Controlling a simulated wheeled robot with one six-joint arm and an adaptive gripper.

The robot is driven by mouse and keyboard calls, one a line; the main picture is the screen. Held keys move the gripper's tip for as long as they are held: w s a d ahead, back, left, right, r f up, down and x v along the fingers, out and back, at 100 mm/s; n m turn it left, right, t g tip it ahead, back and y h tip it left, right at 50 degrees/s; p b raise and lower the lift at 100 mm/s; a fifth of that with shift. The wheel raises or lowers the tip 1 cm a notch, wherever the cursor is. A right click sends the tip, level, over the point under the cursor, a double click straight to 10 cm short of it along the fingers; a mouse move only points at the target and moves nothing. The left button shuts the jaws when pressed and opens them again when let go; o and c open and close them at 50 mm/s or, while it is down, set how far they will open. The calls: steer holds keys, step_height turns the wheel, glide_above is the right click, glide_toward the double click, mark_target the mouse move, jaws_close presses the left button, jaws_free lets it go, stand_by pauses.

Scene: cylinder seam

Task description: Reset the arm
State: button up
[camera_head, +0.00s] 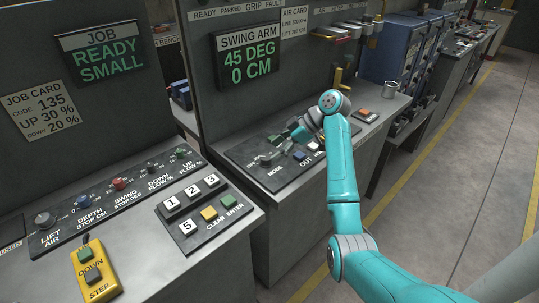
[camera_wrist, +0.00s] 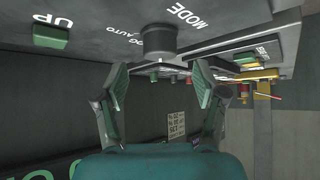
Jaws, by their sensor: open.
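The swing arm display (camera_head: 248,54) reads 45 DEG and 0 CM in green. Below it is a sloped control panel (camera_head: 250,151) with knobs and buttons, partly hidden by my arm. My gripper (camera_head: 297,133) is above this panel in the head view. In the wrist view, my gripper (camera_wrist: 159,82) is open and empty, its two fingers apart. A dark knob (camera_wrist: 158,40) near the MODE and AUTO lettering shows beyond and between the fingertips, apparently untouched. A green button (camera_wrist: 51,36) beside the word UP is to the left. The knob's setting cannot be read.
At the left, a job display (camera_head: 101,50) reads READY SMALL above a console with several knobs and a keypad (camera_head: 203,213). A yellow step pendant (camera_head: 96,270) lies in front. A metal cup (camera_head: 390,89) and a small orange-buttoned box (camera_head: 366,115) stand to the right.

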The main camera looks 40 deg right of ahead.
steer(key=shift+v, duration=1.05)
steer(key=shift+w, duration=0.1)
